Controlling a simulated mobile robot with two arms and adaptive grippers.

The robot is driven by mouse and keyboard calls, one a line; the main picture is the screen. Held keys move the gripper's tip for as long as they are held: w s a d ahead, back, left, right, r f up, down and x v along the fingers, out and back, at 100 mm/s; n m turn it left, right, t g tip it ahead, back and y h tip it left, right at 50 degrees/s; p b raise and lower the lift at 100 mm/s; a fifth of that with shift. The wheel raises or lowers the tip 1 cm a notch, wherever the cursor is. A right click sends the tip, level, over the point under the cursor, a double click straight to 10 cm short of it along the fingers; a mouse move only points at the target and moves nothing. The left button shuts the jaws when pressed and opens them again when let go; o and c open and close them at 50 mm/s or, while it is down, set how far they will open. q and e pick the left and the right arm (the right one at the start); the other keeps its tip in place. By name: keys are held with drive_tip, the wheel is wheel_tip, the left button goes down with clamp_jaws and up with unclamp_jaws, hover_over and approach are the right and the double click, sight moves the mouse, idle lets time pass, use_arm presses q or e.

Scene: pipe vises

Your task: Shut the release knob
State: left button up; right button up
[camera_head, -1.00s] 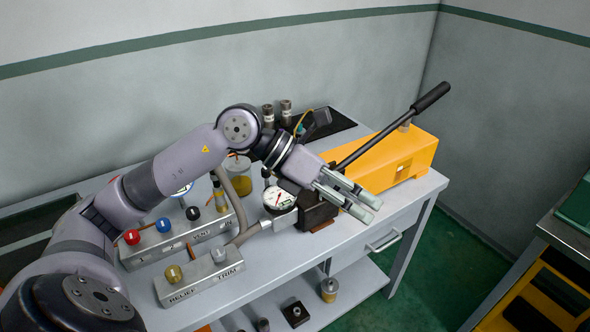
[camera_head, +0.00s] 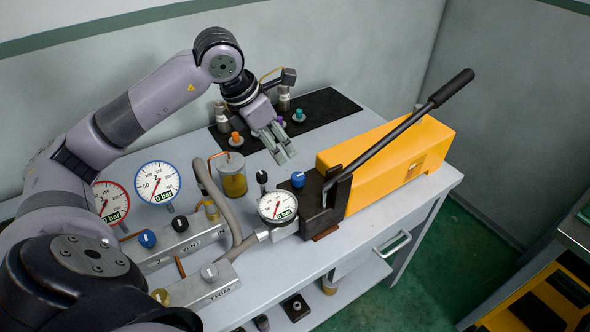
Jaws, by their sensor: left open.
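A yellow hand pump (camera_head: 402,160) with a black lever (camera_head: 400,130) stands on the right half of the bench. A blue knob (camera_head: 298,179) sits at the left end of the pump, beside its black block (camera_head: 325,200); it is likely the release knob, but I read no label on it. My left gripper (camera_head: 283,154) is open and empty, pointing down above the bench behind the blue knob and apart from it. My right gripper is not in view.
A round gauge (camera_head: 277,207) stands left of the pump block, with a hose beside it. Two larger gauges (camera_head: 158,182) and labelled valve blocks (camera_head: 205,285) fill the left. A black mat (camera_head: 320,108) with small fittings lies behind my gripper.

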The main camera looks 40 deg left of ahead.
sight(297, 176)
use_arm(q)
drive_tip(key=p+x, duration=0.2)
drive_tip(key=x, duration=1.1)
drive_tip(key=shift+w+a+p, duration=0.2)
drive_tip(key=shift+p, duration=0.1)
drive_tip(key=shift+w+f, duration=0.15)
drive_tip(key=shift+f, duration=0.2)
drive_tip(key=shift+c, duration=1.6)
drive_tip(key=c, duration=0.8)
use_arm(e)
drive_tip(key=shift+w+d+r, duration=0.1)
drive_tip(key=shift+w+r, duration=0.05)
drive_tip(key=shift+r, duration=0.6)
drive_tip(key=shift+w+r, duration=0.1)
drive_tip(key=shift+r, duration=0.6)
